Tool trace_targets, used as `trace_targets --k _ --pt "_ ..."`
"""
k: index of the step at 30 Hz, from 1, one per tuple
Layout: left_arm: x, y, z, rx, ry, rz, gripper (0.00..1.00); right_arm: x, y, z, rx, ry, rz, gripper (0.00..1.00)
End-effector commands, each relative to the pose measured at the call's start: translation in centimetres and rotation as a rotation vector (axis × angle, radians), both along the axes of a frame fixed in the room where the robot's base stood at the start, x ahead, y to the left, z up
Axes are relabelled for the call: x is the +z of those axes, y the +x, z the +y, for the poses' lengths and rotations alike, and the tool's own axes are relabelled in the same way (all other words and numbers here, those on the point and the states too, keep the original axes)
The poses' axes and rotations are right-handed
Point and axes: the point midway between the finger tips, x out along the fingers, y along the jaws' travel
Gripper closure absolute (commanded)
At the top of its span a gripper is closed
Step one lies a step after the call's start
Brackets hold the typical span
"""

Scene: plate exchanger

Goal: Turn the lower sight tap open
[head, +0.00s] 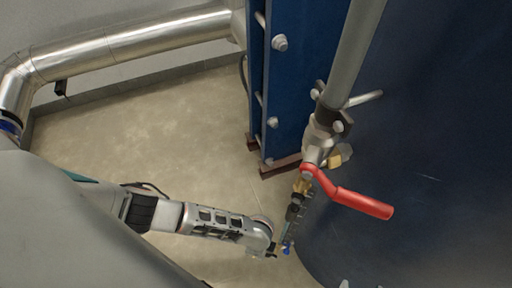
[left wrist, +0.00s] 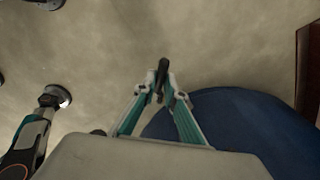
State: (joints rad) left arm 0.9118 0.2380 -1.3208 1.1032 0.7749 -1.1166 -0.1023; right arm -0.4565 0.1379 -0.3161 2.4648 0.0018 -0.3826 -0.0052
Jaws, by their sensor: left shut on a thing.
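The sight-glass fitting (head: 293,213) hangs below the red-handled valve in the head view, a slim vertical piece with brass and dark parts. The lower sight tap (head: 287,249) is at its bottom end, with a small blue part showing. My left gripper (head: 275,249) reaches it from the left. In the left wrist view the fingertips (left wrist: 162,93) are closed together on a small dark piece, which looks like the tap's handle. Most of the tap is hidden or too small to make out, so its lever angle cannot be told. My right gripper is not in view.
A red lever (head: 361,202) juts right above the fitting on a grey valve (head: 320,137). A large dark blue vessel wall (head: 430,130) stands close on the right. A blue frame (head: 285,85) stands behind. Bare floor (head: 150,130) lies open to the left.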

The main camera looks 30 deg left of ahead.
Motion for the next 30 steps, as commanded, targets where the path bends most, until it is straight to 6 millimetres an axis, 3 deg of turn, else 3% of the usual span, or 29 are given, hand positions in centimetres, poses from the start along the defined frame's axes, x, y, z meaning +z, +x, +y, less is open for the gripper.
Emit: trace_targets --k 13,15,16,30 --pt "0.35 -0.01 -0.18 0.0 0.034 0.005 1.0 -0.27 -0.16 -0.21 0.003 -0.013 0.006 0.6" --pt "0.35 -0.01 -0.18 0.0 0.034 0.005 0.74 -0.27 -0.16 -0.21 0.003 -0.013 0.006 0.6" --pt "0.35 0.0 -0.18 0.0 0.034 0.005 0.72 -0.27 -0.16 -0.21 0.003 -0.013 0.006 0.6" --pt "0.91 -0.03 -0.17 0.001 0.032 0.005 0.72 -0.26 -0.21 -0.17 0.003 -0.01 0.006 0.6"
